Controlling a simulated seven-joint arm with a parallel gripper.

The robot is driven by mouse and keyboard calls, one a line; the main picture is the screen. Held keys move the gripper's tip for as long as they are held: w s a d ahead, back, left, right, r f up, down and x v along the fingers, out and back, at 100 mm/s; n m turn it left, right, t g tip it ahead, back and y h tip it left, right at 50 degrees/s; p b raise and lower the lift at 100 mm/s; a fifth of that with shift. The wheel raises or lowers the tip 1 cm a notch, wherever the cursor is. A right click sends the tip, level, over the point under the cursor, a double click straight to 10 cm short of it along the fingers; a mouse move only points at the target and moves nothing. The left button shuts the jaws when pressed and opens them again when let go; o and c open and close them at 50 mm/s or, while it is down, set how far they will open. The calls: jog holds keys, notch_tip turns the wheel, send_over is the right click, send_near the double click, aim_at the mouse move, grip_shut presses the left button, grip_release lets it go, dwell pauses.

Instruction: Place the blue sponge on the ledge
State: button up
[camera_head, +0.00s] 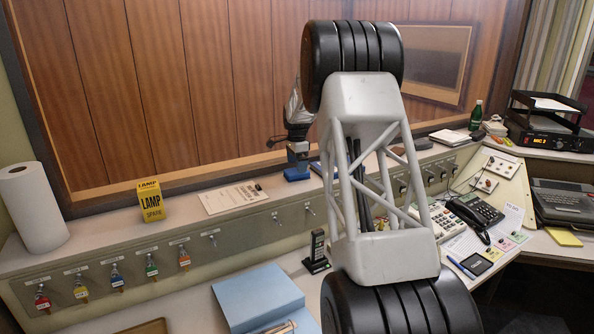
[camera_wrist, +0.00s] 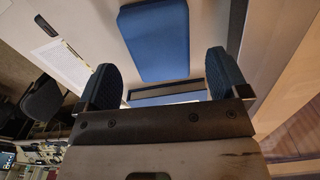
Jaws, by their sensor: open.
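The blue sponge (camera_head: 297,174) lies flat on the light ledge (camera_head: 350,172) that runs along the foot of the wood-panelled window. In the wrist view the sponge (camera_wrist: 155,42) is a blue rounded block on a pale surface, beyond the fingertips. My gripper (camera_head: 298,156) is just above the sponge in the head view. In the wrist view its two dark blue finger pads (camera_wrist: 160,80) are wide apart with nothing gripped between them. My own arm hides part of the ledge in the head view.
Left on the ledge stand a paper roll (camera_head: 32,208) and a yellow lamp box (camera_head: 151,201), with a printed sheet (camera_head: 235,197) nearer. Keys hang below. A green bottle (camera_head: 476,115) stands far right.

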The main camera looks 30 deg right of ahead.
notch_tip(320, 180, up, 8)
jog(key=shift+r, duration=0.25)
dwell(0.9)
jog(key=s+a+r+n, duration=0.3)
jog(key=s+a, duration=0.5)
jog(key=s, duration=0.1)
jog(key=s+a+r+n+t, duration=0.1)
jog(key=s+a+r+n, duration=0.2)
jog(key=s+a, duration=0.55)
jog(key=s+a+r+n, duration=0.35)
jog(key=s+a, duration=0.35)
jog(key=s, duration=0.3)
jog(key=s+a+f+n, duration=0.3)
jog(key=s+a, duration=0.1)
jog(key=s, duration=0.6)
jog(key=s+a+f+n+t, duration=0.1)
jog(key=s+a+f+n, duration=0.2)
jog(key=s, duration=0.8)
jog(key=s+a+f+n, duration=0.3)
jog(key=s+a+f, duration=0.1)
jog(key=s, duration=0.7)
jog(key=shift+a+f+n+t, duration=0.3)
jog(key=shift+n, duration=0.05)
